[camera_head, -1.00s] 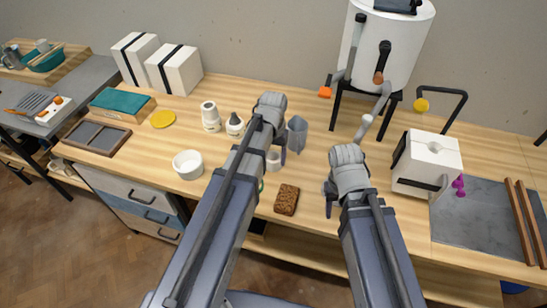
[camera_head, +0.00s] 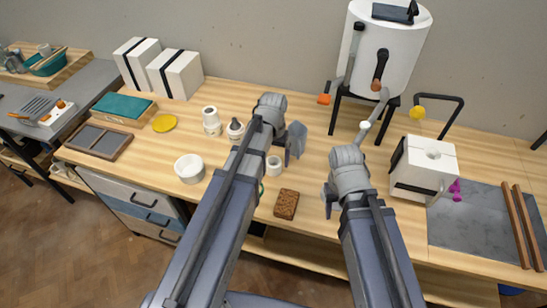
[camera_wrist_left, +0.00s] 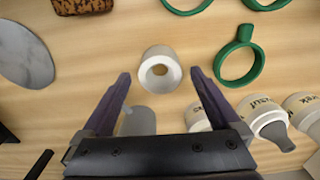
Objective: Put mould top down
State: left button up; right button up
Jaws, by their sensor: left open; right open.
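A white block mould (camera_head: 423,170) with a round hole in its top stands on the bench at the right, a dark strap along its left side. I cannot tell a separate top half on it. My left gripper (camera_head: 286,152) is open above the bench middle. In the left wrist view its purple fingers (camera_wrist_left: 160,76) are apart, with a small white hollow cylinder (camera_wrist_left: 160,68) beyond and between the tips, not visibly gripped. That cylinder seems to be the small white one in the head view (camera_head: 274,166). My right gripper (camera_head: 328,203) is empty, left of the mould.
A grey slab (camera_head: 470,228) with wooden strips lies right of the mould. A brown textured block (camera_head: 286,204), a white bowl (camera_head: 189,168) and a grey jug (camera_head: 297,137) are near my left arm. Two strapped white blocks (camera_head: 177,75) stand back left.

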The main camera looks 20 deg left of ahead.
pick_arm(q)
notch_tip(320, 180, up, 10)
jog(key=p, duration=0.9)
jog(key=s+d+m+y, duration=0.1)
jog(key=s+d+m, duration=0.2)
jog(key=s+d, duration=0.7)
jog(key=s, duration=0.4)
jog(key=shift+s+d+r, duration=0.15)
jog(key=shift+d, duration=0.1)
